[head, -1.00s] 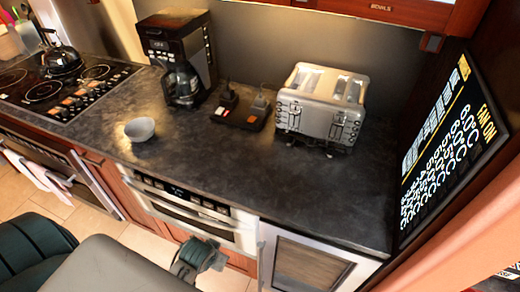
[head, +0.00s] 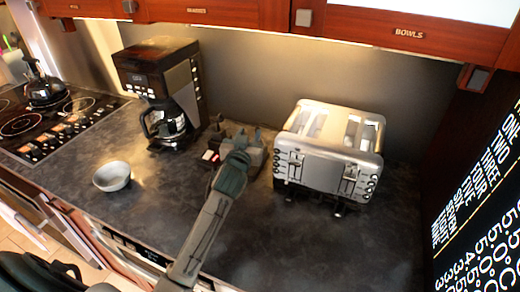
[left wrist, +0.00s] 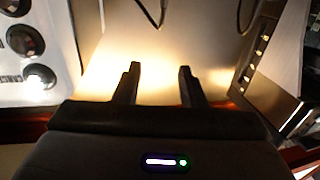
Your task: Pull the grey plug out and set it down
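A dark power strip (head: 208,157) with a red switch lies on the counter between the coffee maker and the toaster. A dark plug (head: 216,131) stands at its left part. A grey block just right of my gripper looks to be the grey plug (head: 256,157), partly covered by the gripper. My left gripper (head: 241,139) is over the strip in the head view. In the left wrist view its two fingers (left wrist: 158,82) are apart, with only a bright surface between them. No plug is visible there. My right gripper is out of view.
The toaster (head: 330,150) stands close on the right and the coffee maker (head: 163,90) on the left. A white bowl (head: 112,176) is at the counter's front left. Cables (left wrist: 240,14) hang at the top of the wrist view. The counter front right is clear.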

